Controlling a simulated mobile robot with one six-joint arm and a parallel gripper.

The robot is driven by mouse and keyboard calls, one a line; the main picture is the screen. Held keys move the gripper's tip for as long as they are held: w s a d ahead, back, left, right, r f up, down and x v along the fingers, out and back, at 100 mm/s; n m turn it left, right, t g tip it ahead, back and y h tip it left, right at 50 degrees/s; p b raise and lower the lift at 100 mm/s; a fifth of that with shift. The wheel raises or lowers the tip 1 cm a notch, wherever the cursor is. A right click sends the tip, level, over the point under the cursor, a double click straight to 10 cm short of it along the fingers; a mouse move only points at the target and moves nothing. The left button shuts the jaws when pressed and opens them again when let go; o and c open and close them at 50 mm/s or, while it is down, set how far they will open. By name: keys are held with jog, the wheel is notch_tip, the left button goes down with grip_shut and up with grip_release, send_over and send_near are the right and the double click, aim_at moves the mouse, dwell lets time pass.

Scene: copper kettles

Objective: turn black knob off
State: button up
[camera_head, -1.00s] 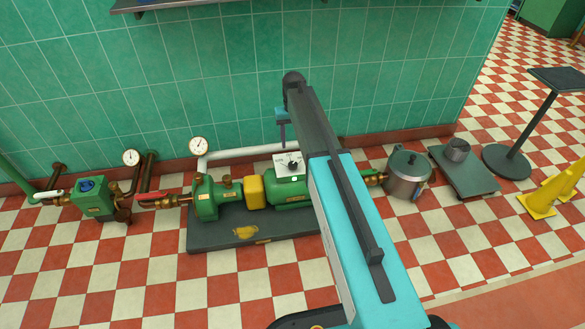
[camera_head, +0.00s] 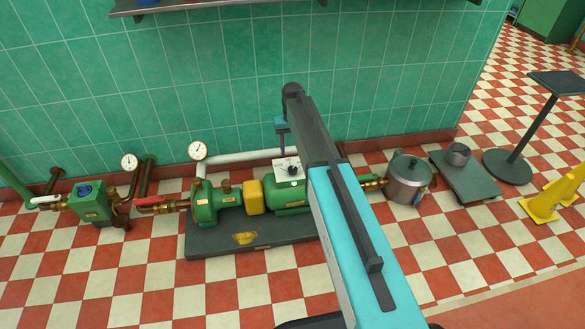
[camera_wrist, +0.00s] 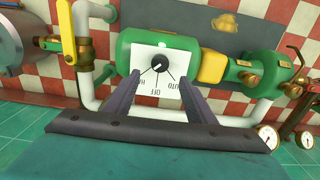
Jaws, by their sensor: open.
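The black knob (camera_head: 292,170) is on a white switch plate (camera_head: 280,163) on the green pump motor. In the wrist view the round black knob (camera_wrist: 160,62) shows upside down on the white plate (camera_wrist: 178,55), with marked lines fanning out to the labels, OFF in the middle. I cannot tell for sure which mark the knob points to. My gripper (camera_head: 283,143) hangs above the plate in the head view. In the wrist view my gripper (camera_wrist: 161,80) is open, its two fingers either side of the knob's line, with nothing between them. Contact is not visible.
The green pump (camera_head: 203,205) and yellow coupling (camera_head: 253,196) sit on a dark base (camera_head: 220,243). A white pipe (camera_head: 240,156) runs behind. A gauge (camera_head: 198,151) stands left, a metal pot (camera_head: 408,180) right. A shelf (camera_head: 240,8) is overhead. Checkered floor is open in front.

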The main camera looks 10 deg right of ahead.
aim_at(292, 168)
notch_tip(292, 168, down, 10)
jog(key=b, duration=0.2)
jog(key=shift+b, duration=0.35)
jog(key=c, duration=1)
jog(key=shift+c, duration=0.2)
jog(key=shift+r+n+p, duration=0.15)
jog(key=shift+n+p, duration=0.35)
jog(key=shift+p, duration=0.35)
jog(key=shift+n+p, duration=0.5)
jog(key=shift+p, duration=0.25)
jog(key=n+p, duration=0.2)
jog(key=p, duration=0.1)
jog(key=shift+r+n, duration=0.1)
jog(key=shift+n, duration=0.2)
jog(key=n+p, duration=0.3)
jog(key=n, duration=0.1)
jog(key=shift+f, duration=0.2)
jog(key=shift+p, duration=0.3)
